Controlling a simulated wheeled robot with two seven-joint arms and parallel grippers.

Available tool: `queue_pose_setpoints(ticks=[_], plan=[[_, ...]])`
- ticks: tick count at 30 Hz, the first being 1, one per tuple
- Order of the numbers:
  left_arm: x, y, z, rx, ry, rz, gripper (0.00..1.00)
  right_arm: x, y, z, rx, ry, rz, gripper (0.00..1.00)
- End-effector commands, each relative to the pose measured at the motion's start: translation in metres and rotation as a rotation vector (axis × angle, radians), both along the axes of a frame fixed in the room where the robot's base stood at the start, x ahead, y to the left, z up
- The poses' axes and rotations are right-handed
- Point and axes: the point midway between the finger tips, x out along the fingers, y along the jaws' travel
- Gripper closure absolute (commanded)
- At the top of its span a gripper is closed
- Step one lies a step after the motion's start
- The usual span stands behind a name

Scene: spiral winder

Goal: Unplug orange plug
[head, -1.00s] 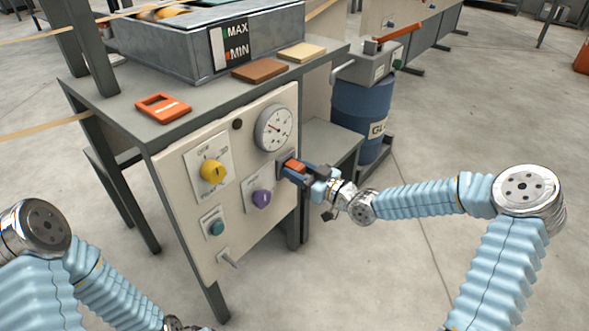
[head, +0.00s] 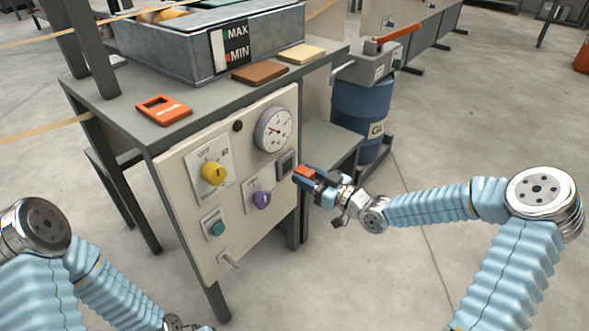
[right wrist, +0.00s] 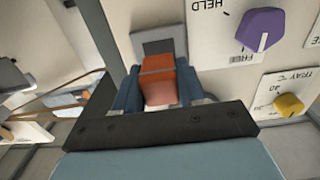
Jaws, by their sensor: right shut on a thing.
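The orange plug (head: 304,173) is between the fingers of my right gripper (head: 308,179), which is shut on it. In the head view the plug is clear of the panel, to the right of the dark square socket (head: 286,163). In the right wrist view the orange plug (right wrist: 157,80) sits between the blue fingers, with the grey socket plate (right wrist: 158,42) behind it. My left arm shows at the lower left of the head view; its gripper tips are not visible.
The pale panel (head: 253,245) carries a yellow knob (head: 213,172), a purple knob (head: 262,199), a teal button (head: 217,228), a toggle lever (head: 229,260) and a round gauge (head: 273,130). A blue drum (head: 360,108) stands behind. The floor to the right is open.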

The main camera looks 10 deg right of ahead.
Motion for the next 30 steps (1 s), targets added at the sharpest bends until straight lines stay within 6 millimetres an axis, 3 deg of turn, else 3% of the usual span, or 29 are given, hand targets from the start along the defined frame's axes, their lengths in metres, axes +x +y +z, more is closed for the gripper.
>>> queue_pose_setpoints(ticks=[19, 30], plan=[[0.0, 0.0, 0.009, 0.0, 0.0, 0.0, 0.31, -0.02, -0.016, 0.001, 0.001, 0.0, 0.0, 1.0], [0.0, 0.0, 0.009, 0.0, 0.0, 0.0, 0.31, -0.023, -0.017, 0.0, 0.001, 0.0, 0.0, 1.0]])
